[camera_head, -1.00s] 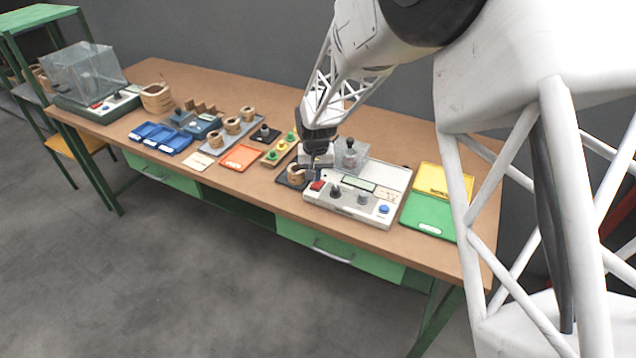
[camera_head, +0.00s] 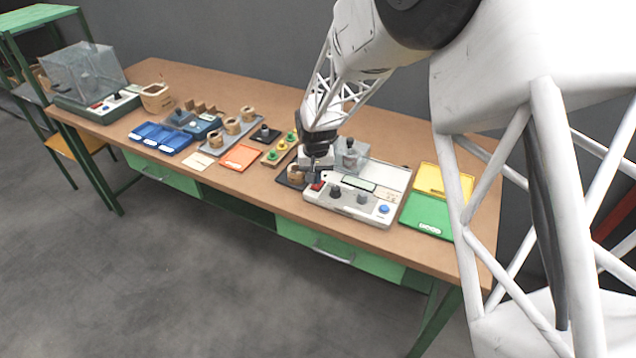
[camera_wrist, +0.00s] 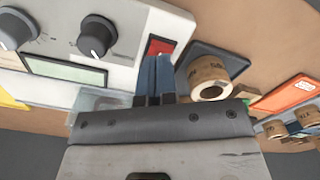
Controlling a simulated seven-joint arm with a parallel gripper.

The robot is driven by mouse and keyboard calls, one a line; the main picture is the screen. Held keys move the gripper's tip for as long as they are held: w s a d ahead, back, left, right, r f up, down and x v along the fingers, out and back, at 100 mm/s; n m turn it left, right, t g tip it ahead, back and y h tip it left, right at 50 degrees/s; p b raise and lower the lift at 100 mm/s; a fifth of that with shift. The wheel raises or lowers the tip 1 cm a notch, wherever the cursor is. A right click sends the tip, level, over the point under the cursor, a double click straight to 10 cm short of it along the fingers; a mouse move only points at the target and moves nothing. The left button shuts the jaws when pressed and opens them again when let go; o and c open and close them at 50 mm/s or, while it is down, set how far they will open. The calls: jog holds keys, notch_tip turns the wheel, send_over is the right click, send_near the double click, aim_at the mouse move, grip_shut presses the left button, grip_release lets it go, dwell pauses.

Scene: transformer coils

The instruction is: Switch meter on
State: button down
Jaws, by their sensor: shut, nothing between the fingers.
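The meter (camera_head: 358,200) is a pale box near the front right of the bench, with knobs, a display (camera_head: 358,183) and a blue button (camera_head: 384,209). Its red switch (camera_head: 317,187) is at the left front corner; in the wrist view the red switch (camera_wrist: 160,46) shows just beyond my fingertips. My gripper (camera_wrist: 155,58) is shut and empty, with its blue-grey fingers together at the switch's near edge. In the head view my gripper (camera_head: 317,172) is right above the switch. Whether the fingertips touch the switch I cannot tell.
A coil (camera_wrist: 209,77) stands on a dark pad (camera_wrist: 222,55) close beside my fingers. A clear box (camera_head: 352,157) stands behind the meter. Yellow (camera_head: 440,181) and green (camera_head: 427,215) trays lie to the right, an orange tray (camera_head: 240,157) to the left.

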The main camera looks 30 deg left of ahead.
jog(key=shift+f, duration=0.85)
dwell(0.8)
jog(key=shift+r, duration=3.5)
jog(key=shift+d, duration=0.1)
